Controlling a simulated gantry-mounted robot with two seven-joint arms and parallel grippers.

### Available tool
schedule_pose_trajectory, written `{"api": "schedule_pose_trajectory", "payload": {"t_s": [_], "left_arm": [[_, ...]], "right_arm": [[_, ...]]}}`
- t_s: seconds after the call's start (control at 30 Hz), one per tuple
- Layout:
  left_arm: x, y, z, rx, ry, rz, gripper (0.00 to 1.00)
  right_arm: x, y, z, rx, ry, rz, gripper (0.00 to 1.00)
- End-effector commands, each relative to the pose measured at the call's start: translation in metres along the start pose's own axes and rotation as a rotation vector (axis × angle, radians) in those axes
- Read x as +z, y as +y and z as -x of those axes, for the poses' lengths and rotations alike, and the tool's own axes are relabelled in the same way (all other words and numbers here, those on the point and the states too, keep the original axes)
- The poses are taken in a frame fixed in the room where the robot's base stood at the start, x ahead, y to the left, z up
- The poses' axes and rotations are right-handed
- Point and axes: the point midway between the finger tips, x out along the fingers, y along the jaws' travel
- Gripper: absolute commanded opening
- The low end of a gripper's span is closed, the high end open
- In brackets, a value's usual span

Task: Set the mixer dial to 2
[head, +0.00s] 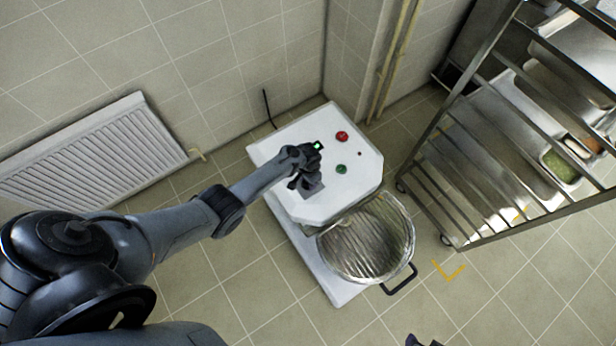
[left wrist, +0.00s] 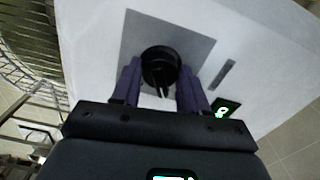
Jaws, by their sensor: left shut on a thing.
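The mixer (head: 302,205) is a white machine on the floor with a steel bowl (head: 366,238) under a wire guard. Its dial (left wrist: 160,64) is a round black knob on a grey square plate (left wrist: 199,48). My left gripper (left wrist: 160,86) has one finger on each side of the dial and is shut on it. In the head view the left gripper (head: 308,180) covers the dial. A small display (left wrist: 225,108) beside the plate glows green; its digit is too small to read surely. At the bottom edge a dark piece (head: 424,341), perhaps my right gripper, barely shows.
A red button (head: 342,136) and a green button (head: 341,169) sit right of the dial. A steel rack (head: 470,150) with trays stands at the right. A radiator (head: 90,155) is on the left wall. The floor in front is clear.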

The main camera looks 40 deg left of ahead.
Motion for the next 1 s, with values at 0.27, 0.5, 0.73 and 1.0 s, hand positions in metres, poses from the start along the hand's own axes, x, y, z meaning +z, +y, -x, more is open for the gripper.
{"api": "schedule_pose_trajectory", "payload": {"t_s": [0.27, 0.5, 0.73, 1.0], "left_arm": [[0.000, 0.000, -0.001, 0.000, 0.000, 0.001, 0.70], [0.000, 0.000, 0.000, 0.000, 0.000, 0.001, 0.70], [0.000, 0.000, 0.017, 0.001, 0.001, 0.000, 0.70], [0.000, 0.000, 0.063, 0.000, 0.003, 0.002, 0.70]], "right_arm": [[0.001, 0.002, 0.000, 0.006, -0.001, 0.008, 0.43], [0.001, 0.002, 0.000, 0.006, -0.002, 0.008, 0.43], [-0.003, 0.002, 0.009, 0.004, -0.001, 0.005, 0.43], [-0.009, 0.001, 0.029, 0.000, -0.001, 0.000, 0.43]]}}
